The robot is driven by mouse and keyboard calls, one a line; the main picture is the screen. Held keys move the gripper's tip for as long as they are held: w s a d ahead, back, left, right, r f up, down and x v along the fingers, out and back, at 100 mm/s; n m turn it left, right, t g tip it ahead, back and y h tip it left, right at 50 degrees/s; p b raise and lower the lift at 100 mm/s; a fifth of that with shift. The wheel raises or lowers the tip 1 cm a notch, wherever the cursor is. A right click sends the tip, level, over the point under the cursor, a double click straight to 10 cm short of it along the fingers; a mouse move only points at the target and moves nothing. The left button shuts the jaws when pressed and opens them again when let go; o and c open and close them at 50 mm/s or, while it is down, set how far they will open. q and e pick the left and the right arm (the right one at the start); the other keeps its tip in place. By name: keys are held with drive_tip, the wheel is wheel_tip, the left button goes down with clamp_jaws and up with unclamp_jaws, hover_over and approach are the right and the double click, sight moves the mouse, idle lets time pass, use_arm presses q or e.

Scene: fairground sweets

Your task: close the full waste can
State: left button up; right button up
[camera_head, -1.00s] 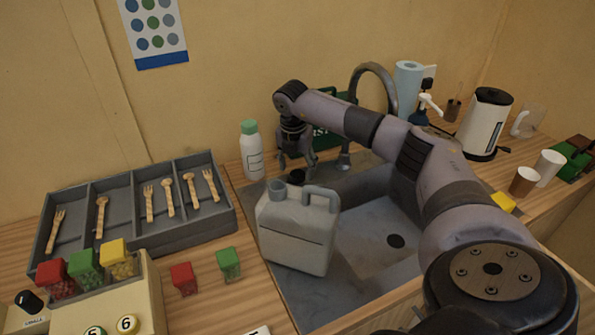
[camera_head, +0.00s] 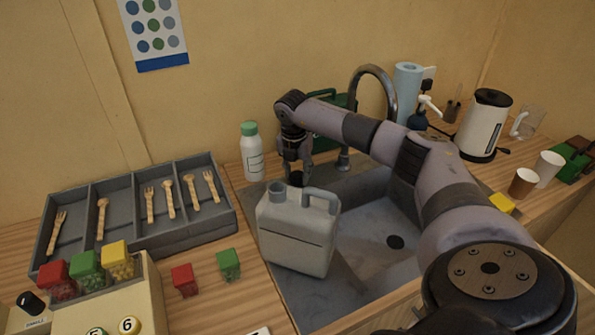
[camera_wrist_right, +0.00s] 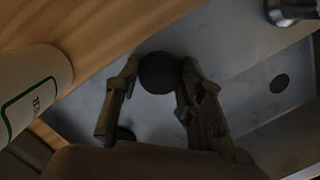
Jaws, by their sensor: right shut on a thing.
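The waste can (camera_head: 297,235) is a grey jerrycan with a handle, standing upright in the left part of the sink. Its short neck (camera_head: 277,190) is at the top left, and I see no cap on it. My right gripper (camera_head: 297,178) is just behind and above the can, fingers pointing down. In the right wrist view its fingertips (camera_wrist_right: 160,72) are shut on a round black cap (camera_wrist_right: 158,74). The cap also shows dark between the fingers in the head view (camera_head: 296,180), apart from the neck. My left gripper is not in view.
A white bottle with a green lid (camera_head: 251,152) stands close left of the gripper. The curved tap (camera_head: 382,85) rises behind the sink (camera_head: 370,225). A cutlery tray (camera_head: 140,240) and small coloured boxes lie left; a kettle (camera_head: 484,125) and cups stand right.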

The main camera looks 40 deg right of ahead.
sight(297, 175)
drive_tip(key=shift+r, duration=0.1)
drive_tip(key=shift+c, duration=0.4)
drive_tip(key=shift+w+r, duration=0.1)
drive_tip(key=shift+r, duration=0.4)
wheel_tip(297, 175, up, 19)
drive_tip(key=b, duration=0.3)
drive_tip(key=shift+f, duration=0.1)
